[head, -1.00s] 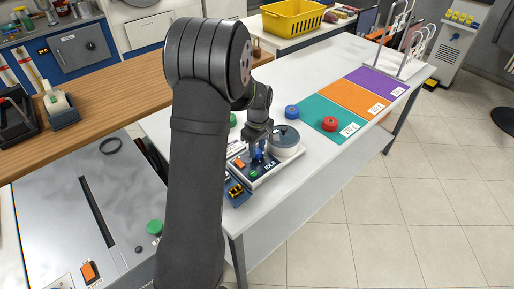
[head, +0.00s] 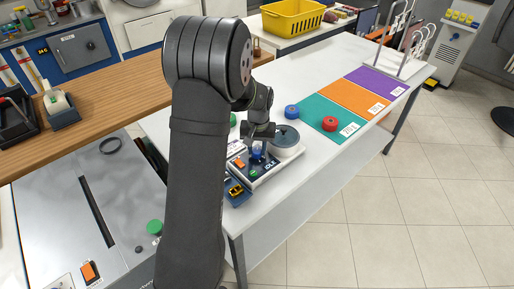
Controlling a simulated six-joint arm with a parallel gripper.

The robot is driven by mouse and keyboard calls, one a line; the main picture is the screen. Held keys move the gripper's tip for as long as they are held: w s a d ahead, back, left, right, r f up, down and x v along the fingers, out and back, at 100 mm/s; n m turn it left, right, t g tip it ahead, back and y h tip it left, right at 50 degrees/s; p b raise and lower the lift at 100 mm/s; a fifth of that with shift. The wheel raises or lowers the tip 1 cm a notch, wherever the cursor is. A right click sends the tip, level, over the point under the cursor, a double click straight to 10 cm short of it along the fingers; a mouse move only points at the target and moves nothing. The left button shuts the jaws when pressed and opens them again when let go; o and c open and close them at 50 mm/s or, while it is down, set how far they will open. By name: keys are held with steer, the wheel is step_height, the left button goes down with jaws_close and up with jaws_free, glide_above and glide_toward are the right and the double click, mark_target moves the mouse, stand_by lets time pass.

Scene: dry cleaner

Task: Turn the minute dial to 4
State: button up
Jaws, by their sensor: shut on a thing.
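A small machine with a white and dark control panel (head: 262,171) stands at the near end of the white table. Its panel carries an orange switch, a green button and a label reading "IDLE". The minute dial (head: 257,150) shows as a small blue knob on the panel, mostly covered by my gripper (head: 257,146). My gripper points down from above and is shut on the dial. The dial's numbers and pointer are too small and hidden to read.
A round grey-lidded pot (head: 286,138) is beside the panel. A small blue tray (head: 238,192) sits at the near edge.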

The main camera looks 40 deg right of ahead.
mark_target(258, 152)
steer(key=m, duration=0.4)
steer(key=shift+m, duration=2.2)
steer(key=o, duration=1)
steer(key=shift+c, duration=0.2)
steer(key=shift+r, duration=0.1)
step_height(258, 152, up, 17)
steer(key=shift+s+r, duration=0.15)
steer(key=shift+s, duration=0.15)
